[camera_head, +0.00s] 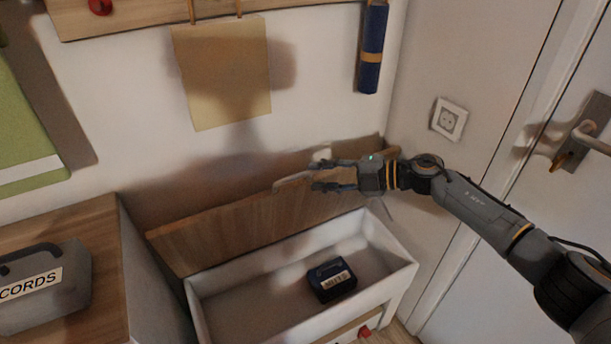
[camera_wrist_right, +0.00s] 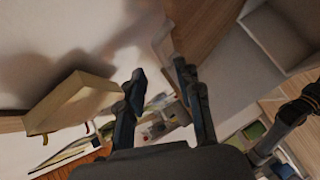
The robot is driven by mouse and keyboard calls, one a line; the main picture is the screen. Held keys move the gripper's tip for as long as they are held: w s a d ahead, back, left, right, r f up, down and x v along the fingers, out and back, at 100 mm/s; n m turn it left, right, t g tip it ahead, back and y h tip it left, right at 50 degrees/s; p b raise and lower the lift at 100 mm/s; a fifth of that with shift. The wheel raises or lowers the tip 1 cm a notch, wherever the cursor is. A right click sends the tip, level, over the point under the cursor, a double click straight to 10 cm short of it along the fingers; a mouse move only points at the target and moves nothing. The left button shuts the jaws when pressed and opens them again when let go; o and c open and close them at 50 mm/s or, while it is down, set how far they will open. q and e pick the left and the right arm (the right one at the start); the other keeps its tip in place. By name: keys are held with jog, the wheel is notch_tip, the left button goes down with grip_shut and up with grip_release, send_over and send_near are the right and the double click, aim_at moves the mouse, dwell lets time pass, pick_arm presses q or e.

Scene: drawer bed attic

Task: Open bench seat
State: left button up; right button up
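The white bench (camera_head: 405,275) stands against the wall with its inside exposed. Its wooden seat lid (camera_head: 225,228) is raised steeply along the back edge, leaning towards the wall. My right gripper (camera_head: 322,175) is in front of the lid's upper right part, above the bench. Its two fingers are apart, with nothing seen between them; they also show apart in the right wrist view (camera_wrist_right: 160,75). Whether the gripper touches the lid cannot be told. My left gripper does not show in the head view.
A dark labelled box (camera_head: 331,280) lies inside the bench. A grey records case (camera_head: 45,290) stands on a wooden-topped cabinet (camera_head: 95,225) at the left. A paper bag (camera_head: 222,75) hangs above. A door handle (camera_head: 590,135) is at the right.

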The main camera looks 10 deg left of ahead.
jog(key=v, duration=0.7)
